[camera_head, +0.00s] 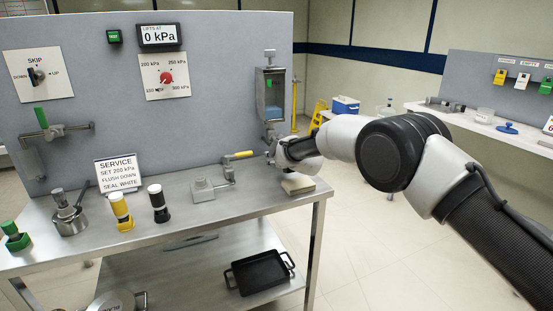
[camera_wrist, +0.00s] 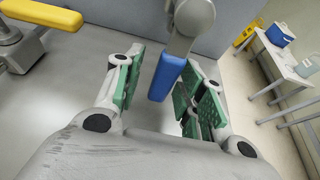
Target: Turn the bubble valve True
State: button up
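A valve with a blue lever handle (camera_wrist: 167,77) hangs from a grey round stem in the wrist view. I take it to be the bubble valve. My gripper (camera_wrist: 160,90) is open, with its green-padded fingers on either side of the blue handle. Gaps show between the handle and both fingers, so it is not clamped. In the head view my gripper (camera_head: 284,152) is just below the sight-glass column (camera_head: 271,97) holding blue liquid. There my gripper and wrist hide the blue handle.
A yellow-handled valve (camera_head: 238,155) stands close left of my gripper; its yellow handle also shows in the wrist view (camera_wrist: 40,15). A beige block (camera_head: 298,186) lies on the steel bench (camera_head: 255,201) below. A grey panel (camera_head: 220,80) rises behind. A gauge (camera_head: 159,35) reads 0 kPa.

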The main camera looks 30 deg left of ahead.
jog(key=v, duration=1.2)
jog(key=shift+d, duration=0.1)
